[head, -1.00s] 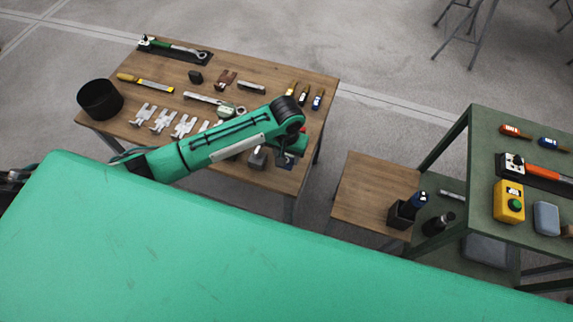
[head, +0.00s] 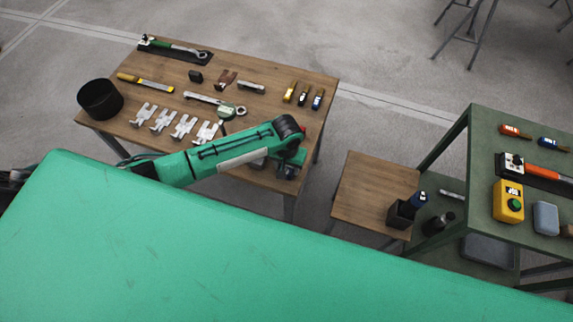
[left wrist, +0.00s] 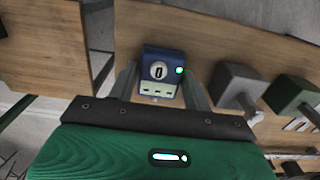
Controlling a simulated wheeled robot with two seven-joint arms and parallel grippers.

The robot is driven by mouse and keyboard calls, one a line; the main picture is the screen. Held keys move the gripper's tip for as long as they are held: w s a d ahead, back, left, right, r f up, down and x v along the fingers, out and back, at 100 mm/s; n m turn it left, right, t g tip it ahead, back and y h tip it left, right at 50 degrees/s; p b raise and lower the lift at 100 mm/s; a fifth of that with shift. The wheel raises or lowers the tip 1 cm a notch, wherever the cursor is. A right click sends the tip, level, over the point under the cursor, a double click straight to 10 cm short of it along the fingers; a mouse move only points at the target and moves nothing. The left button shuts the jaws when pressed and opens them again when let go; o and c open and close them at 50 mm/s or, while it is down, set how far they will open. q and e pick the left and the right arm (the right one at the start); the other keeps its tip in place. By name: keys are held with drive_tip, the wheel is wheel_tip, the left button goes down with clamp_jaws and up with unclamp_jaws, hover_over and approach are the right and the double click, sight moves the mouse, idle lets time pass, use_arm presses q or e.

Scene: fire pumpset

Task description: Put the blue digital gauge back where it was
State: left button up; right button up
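The blue digital gauge (left wrist: 162,75) is a small box with a round dial, a green light and pale labels. In the left wrist view it sits between the two fingers of my left gripper (left wrist: 160,85), which lie close along its sides. In the head view the gauge (head: 287,173) shows as a blue patch below my left gripper (head: 291,160), near the right front corner of the wooden table (head: 215,75). Whether its underside touches the wood cannot be told. My right gripper is in neither view.
In the left wrist view a grey block (left wrist: 238,84) and a green-grey block (left wrist: 290,95), both with stems, stand right of the gauge. In the head view, metal brackets (head: 182,126) and tools lie on the table. A wooden stool (head: 365,190) stands to its right.

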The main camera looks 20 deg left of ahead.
sight(287, 168)
use_arm(q)
drive_tip(key=shift+o, duration=1.4)
wheel_tip(287, 168, up, 12)
drive_tip(key=shift+r, duration=0.15)
